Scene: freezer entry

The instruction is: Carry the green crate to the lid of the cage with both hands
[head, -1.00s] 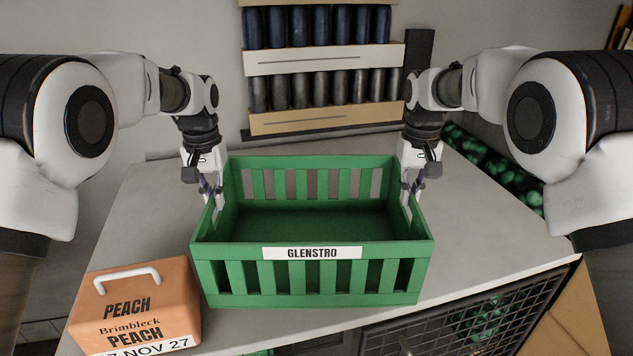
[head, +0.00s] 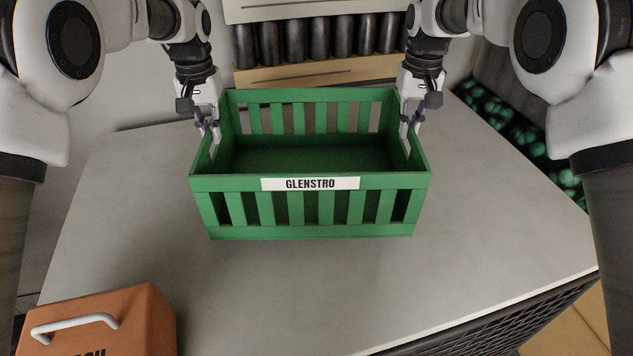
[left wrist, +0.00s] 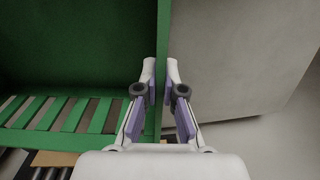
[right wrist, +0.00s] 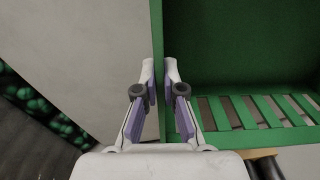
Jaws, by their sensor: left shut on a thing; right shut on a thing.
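The green crate (head: 322,232), labelled GLENSTRO, is upright, level and empty over the grey lid (head: 490,230) of the mesh-fronted cage (head: 500,318). I cannot tell whether its bottom touches the lid. My left gripper (head: 208,130) is shut on the crate's left end wall, and my right gripper (head: 409,128) on its right end wall. In the left wrist view the fingers (left wrist: 160,85) straddle the crate wall (left wrist: 80,45). In the right wrist view the fingers (right wrist: 160,85) straddle the opposite wall (right wrist: 240,45).
An orange box with a white handle (head: 145,318) stands at the lower left, partly cut off. Behind the crate is a rack of dark cylinders (head: 320,40). Dark netting with green round things (head: 510,125) lies at the right. The lid is clear right of the crate.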

